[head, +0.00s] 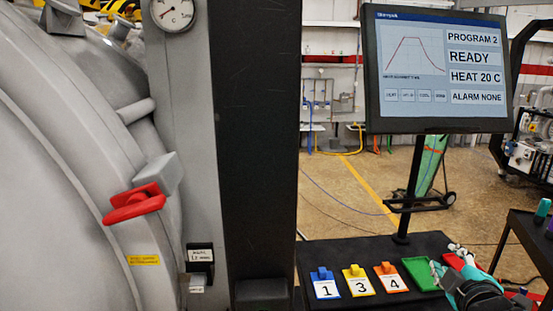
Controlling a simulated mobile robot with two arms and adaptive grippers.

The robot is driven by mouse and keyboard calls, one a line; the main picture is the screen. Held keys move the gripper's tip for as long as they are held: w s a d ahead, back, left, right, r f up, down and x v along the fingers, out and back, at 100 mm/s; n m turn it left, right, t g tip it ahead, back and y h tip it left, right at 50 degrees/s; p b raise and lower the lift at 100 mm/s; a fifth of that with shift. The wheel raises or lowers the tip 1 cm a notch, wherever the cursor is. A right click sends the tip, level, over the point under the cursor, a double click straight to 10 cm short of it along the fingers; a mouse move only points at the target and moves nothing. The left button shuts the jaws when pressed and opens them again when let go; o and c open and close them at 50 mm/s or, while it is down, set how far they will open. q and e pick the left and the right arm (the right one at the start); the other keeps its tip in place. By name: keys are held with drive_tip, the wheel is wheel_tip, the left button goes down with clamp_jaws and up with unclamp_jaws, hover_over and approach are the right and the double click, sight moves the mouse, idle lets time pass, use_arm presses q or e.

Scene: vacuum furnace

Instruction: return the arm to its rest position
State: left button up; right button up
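My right gripper (449,262) is at the lower right, above the green and red pads of the black control panel (335,258). Its two light fingertips show apart with nothing between them, so it looks open. My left gripper is not in view.
The grey furnace (60,150) with a red handle (134,204) and a gauge (173,14) fills the left. A dark column (258,140) stands beside it. A monitor (436,70) reading READY rises behind the panel. A dark table (522,240) is at the right edge.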

drive_tip(key=s+a+f+m+g+y, duration=0.1)
drive_tip(key=s+a+f+m+g, duration=0.2)
drive_tip(key=f, duration=0.5)
drive_tip(key=s+a+f+g+y, duration=0.1)
drive_tip(key=s+a+f+g, duration=0.15)
drive_tip(key=s+f, duration=0.45)
drive_tip(key=s+a+f+m+g+y, duration=0.1)
drive_tip(key=s+a+f+m+g, duration=0.25)
drive_tip(key=s+f, duration=0.5)
drive_tip(key=s+a+f+m+g+y, duration=0.1)
drive_tip(key=s+a+f+m+g, duration=0.1)
drive_tip(key=s+a+f, duration=0.45)
wheel_tip(320, 180, down, 28)
drive_tip(key=s+d+g+b, duration=0.1)
drive_tip(key=s+d+b, duration=0.1)
drive_tip(key=b, duration=0.3)
drive_tip(key=s+d+f+b, duration=0.1)
drive_tip(key=s+f+b, duration=0.1)
drive_tip(key=s+f, duration=0.7)
drive_tip(key=s+d+f+g+b, duration=0.1)
drive_tip(key=s+d+f+b, duration=0.1)
drive_tip(key=s+f, duration=0.7)
wheel_tip(320, 180, down, 6)
drive_tip(key=shift+r+g, duration=0.25)
drive_tip(key=shift+g, duration=0.05)
